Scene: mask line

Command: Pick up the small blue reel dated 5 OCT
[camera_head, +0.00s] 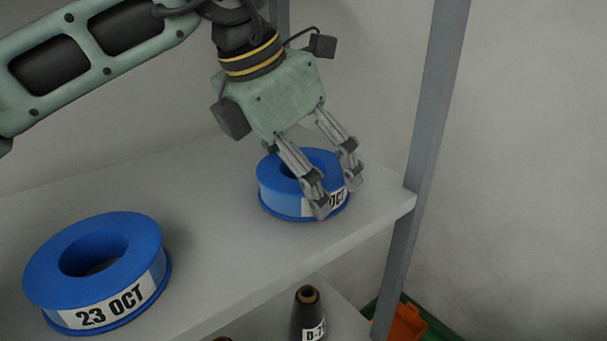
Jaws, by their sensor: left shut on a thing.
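A small blue reel (273,190) stands flat near the right end of the grey shelf (205,215). The reel appears to rest on the shelf. A larger blue reel (140,240) labelled "23 OCT" lies at the lower left, apart from the gripper. My right gripper is not in view.
A grey upright post (432,120) stands at the shelf's right end, close to the small reel. On a lower level is a dark cone (305,318) with a partly hidden label. An orange object (403,325) lies at the bottom right. Bare shelf lies between the reels.

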